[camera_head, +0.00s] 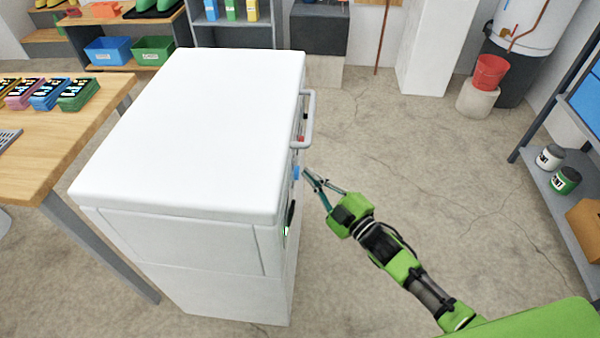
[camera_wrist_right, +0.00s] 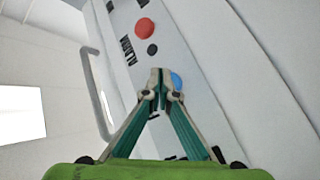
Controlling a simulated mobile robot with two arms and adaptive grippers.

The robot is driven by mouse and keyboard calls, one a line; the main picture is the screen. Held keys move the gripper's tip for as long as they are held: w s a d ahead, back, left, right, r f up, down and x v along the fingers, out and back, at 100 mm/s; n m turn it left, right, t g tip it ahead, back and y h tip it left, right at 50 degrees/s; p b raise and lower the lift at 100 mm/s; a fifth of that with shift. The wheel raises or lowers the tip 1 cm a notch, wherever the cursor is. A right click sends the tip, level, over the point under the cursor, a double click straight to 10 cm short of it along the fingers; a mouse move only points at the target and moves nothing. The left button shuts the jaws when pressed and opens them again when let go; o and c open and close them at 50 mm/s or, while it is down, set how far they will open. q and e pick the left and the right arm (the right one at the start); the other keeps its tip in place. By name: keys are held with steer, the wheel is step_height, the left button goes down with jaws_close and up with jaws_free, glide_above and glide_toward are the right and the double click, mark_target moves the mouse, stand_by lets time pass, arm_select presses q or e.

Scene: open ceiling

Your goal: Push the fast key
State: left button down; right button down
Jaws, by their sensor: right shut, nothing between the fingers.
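A white box-shaped machine (camera_head: 190,130) stands left of my right arm, its control panel on its right-hand side. In the right wrist view the panel (camera_wrist_right: 185,45) carries a red round key (camera_wrist_right: 144,28), a small black round key (camera_wrist_right: 152,49) and a blue round key (camera_wrist_right: 176,80). My right gripper (camera_head: 312,177) is shut and empty, pointing at the panel close to the blue key (camera_head: 296,173). Its fingertips (camera_wrist_right: 160,78) partly cover the blue key; contact cannot be told.
A grey bar handle (camera_head: 308,120) sticks out of the machine near the panel. A wooden table (camera_head: 40,160) stands at left. A shelf (camera_head: 548,185) with paint cans (camera_head: 566,180) stands at right. The floor between is clear.

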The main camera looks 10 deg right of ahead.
arm_select(q)
steer(key=shift+s+a+f, duration=0.1)
steer(key=shift+s+f, duration=0.35)
steer(key=shift+f, duration=0.15)
arm_select(e)
steer(key=shift+s+d, duration=0.15)
steer(key=shift+d, duration=0.35)
arm_select(q)
steer(key=shift+w, duration=0.1)
arm_select(e)
steer(key=shift+d, duration=0.1)
